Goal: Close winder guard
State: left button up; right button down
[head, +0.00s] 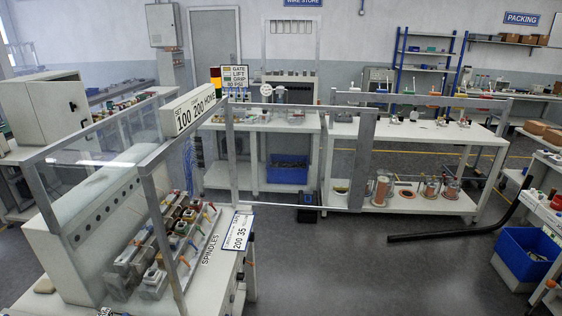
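The winder (62,248) stands at the left, a pale box with a row of dark holes. Coloured parts sit in rows along its spindle bench (205,262). A metal-framed clear guard panel (95,150) stands above the winder at the left. A second clear panel in a grey metal frame (362,165) stands upright at the middle, out to the right of the winder, apart from the spindles; it looks like the guard swung open, but its hinge is hard to make out. Neither of my grippers is in view.
A white digit sign (193,113) and a stack light (215,78) rise behind the winder. White tables (420,132) stand behind the framed panel. A dark bent bar (450,233) shows at the right, near a blue bin (527,254). The floor (350,275) in front is clear.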

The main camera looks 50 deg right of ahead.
aim_at(368, 118)
jog(key=l+u, duration=0.15)
jog(key=l, duration=0.6)
jog(key=l+u, duration=0.15)
jog(key=l, duration=0.55)
jog(key=k+l+u, duration=0.1)
jog(key=l, duration=0.65)
jog(key=l+u, duration=0.15)
jog(key=l, duration=0.55)
jog(key=l+u, duration=0.15)
jog(key=l, duration=0.3)
jog(key=k+l+u, duration=0.1)
jog(key=l, duration=0.3)
jog(key=k+l+u, duration=0.15)
jog(key=l, duration=0.3)
jog(key=k+l+u, duration=0.1)
jog(key=l, duration=0.35)
jog(key=k+l+u, duration=0.15)
jog(key=l, duration=0.25)
jog(key=k+l+u, duration=0.15)
jog(key=l, duration=0.25)
jog(key=k+l+u, duration=0.1)
jog(key=l, duration=0.25)
jog(key=k+l+u, duration=0.15)
jog(key=l+u, duration=0.1)
jog(key=l, duration=0.75)
jog(key=k+l, duration=0.1)
jog(key=l, duration=0.7)
jog(key=i+u, duration=0.05)
